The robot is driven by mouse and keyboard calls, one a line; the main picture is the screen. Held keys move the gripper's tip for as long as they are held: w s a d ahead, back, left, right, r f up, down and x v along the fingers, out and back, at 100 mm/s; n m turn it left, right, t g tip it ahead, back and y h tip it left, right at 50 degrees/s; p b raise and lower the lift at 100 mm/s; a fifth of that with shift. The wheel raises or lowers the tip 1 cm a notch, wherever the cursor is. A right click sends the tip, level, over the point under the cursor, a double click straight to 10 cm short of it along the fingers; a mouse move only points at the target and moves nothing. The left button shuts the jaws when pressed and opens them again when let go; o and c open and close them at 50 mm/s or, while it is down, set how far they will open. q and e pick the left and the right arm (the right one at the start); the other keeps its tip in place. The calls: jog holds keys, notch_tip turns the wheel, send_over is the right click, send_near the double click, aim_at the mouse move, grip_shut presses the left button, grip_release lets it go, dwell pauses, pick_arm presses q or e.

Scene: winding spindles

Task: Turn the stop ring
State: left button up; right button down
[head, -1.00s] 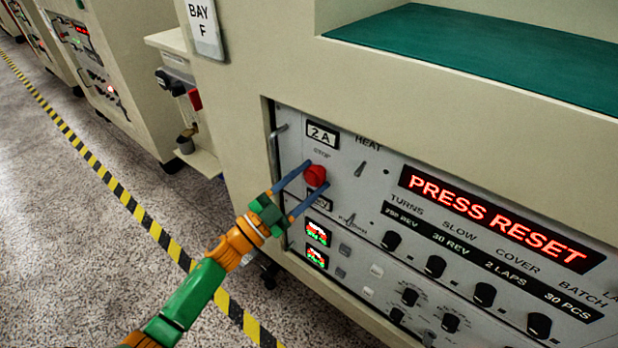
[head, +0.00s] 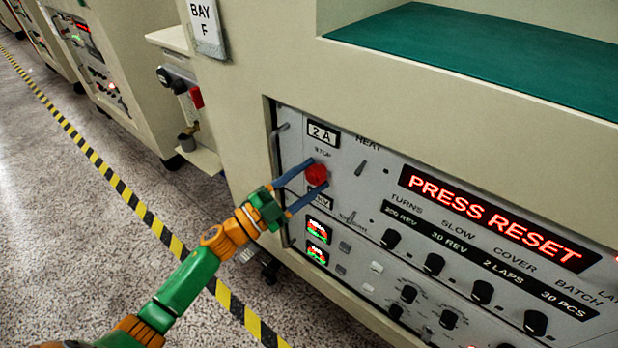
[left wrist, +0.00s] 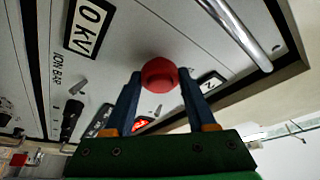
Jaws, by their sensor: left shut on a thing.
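The stop ring is the red round knob (head: 316,175) under the STOP label at the upper left of the control panel (head: 360,196). My left gripper (head: 318,174) has its two blue fingers on either side of the knob, shut on it. In the left wrist view the red knob (left wrist: 159,75) sits between the fingertips (left wrist: 159,84). The finger contact is partly hidden by the knob. My right gripper is not in view.
A lit red display (head: 497,217) reads PRESS RESET. Black knobs (head: 434,264) run in a row below it. A metal handle (head: 275,150) stands left of the stop knob, and it also shows in the left wrist view (left wrist: 235,35). Yellow-black tape (head: 140,208) marks the floor.

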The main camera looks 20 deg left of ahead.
pick_arm(q)
jog(key=o, duration=1.4)
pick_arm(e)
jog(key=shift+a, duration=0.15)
pick_arm(q)
jog(key=v, duration=0.7)
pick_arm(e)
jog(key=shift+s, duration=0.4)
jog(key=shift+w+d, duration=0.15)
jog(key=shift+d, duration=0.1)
